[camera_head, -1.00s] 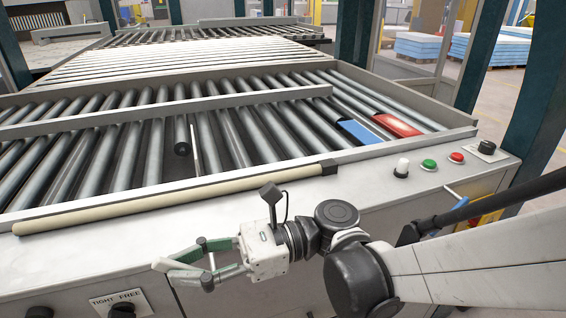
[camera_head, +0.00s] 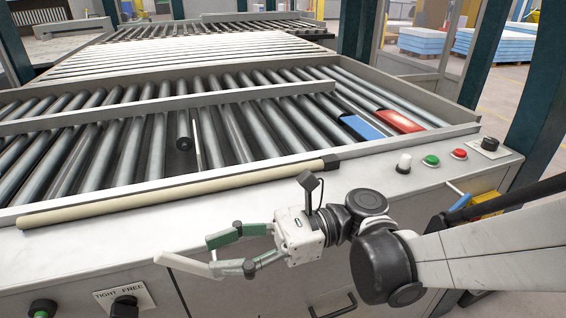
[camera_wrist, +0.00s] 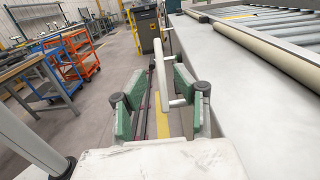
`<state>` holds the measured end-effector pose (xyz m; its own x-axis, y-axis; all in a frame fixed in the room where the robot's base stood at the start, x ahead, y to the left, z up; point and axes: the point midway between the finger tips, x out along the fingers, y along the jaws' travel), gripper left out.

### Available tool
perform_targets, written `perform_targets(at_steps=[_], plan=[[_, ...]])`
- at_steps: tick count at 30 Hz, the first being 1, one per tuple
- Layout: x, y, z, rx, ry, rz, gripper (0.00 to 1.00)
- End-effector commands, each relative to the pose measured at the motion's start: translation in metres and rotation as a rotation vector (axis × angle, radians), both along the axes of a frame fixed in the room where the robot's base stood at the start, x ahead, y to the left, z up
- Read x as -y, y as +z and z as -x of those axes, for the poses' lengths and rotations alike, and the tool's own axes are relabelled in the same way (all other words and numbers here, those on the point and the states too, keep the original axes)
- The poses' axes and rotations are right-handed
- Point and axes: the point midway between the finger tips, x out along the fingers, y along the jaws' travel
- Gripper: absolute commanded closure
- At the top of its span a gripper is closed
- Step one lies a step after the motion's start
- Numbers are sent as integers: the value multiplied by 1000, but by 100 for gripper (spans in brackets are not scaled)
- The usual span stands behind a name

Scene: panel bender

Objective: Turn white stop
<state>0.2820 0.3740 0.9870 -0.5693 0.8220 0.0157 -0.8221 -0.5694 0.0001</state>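A white bar-shaped lever (camera_head: 182,264) juts out at the front of the machine, low and left of my gripper. In the wrist view the white lever (camera_wrist: 159,76) stands upright with a short crosspiece, beyond and partly between the green finger pads. My gripper (camera_head: 212,256) is open, its fingers spread and pointing left. One finger lies on the machine side and the other overlaps the lever's right end; I cannot tell whether they touch. A white knob (camera_head: 404,162) stands upright on the panel at right, away from my gripper.
A green button (camera_head: 431,160), a red button (camera_head: 459,154) and a black knob (camera_head: 489,145) line the panel. A cream roller bar (camera_head: 170,195) runs along the front edge. A TIGHT FREE switch (camera_head: 125,303) is lower left. Floor with carts (camera_wrist: 78,55) lies left in the wrist view.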

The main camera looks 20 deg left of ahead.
Motion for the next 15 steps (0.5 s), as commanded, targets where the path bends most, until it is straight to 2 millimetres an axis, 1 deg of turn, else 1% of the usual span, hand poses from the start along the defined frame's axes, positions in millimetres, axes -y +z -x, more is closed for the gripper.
perform_targets(at_steps=[1, 3, 9, 15], plan=[[8, 0, -7, 0, -5, 0, 71], [18, 0, -14, 0, -5, 0, 71], [42, -1, -29, 0, -3, 0, 71], [54, -1, -38, 0, -1, 0, 71]])
